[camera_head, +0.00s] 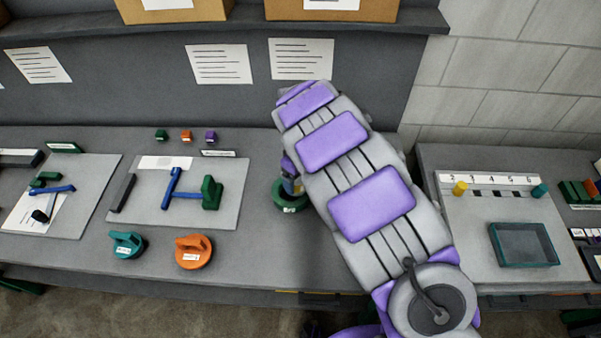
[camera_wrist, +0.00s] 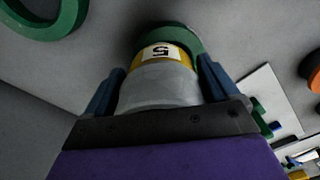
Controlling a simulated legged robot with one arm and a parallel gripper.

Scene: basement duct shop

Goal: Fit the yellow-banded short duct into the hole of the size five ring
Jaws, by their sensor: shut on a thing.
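My gripper (camera_wrist: 158,88) is shut on the yellow-banded short duct (camera_wrist: 155,85), a grey cylinder with a yellow band and a white label reading 5, upside down in the wrist view. A green ring (camera_wrist: 187,40) shows just beyond the duct's far end. A second green ring (camera_wrist: 75,18) lies apart at the wrist view's upper left.
A teal disc (camera_head: 127,244) and an orange disc (camera_head: 194,252) with handles lie left of the ring. Grey boards (camera_head: 230,215) with tools lie farther left. A teal tray (camera_head: 522,262) sits on the right bench. My arm hides the bench behind it.

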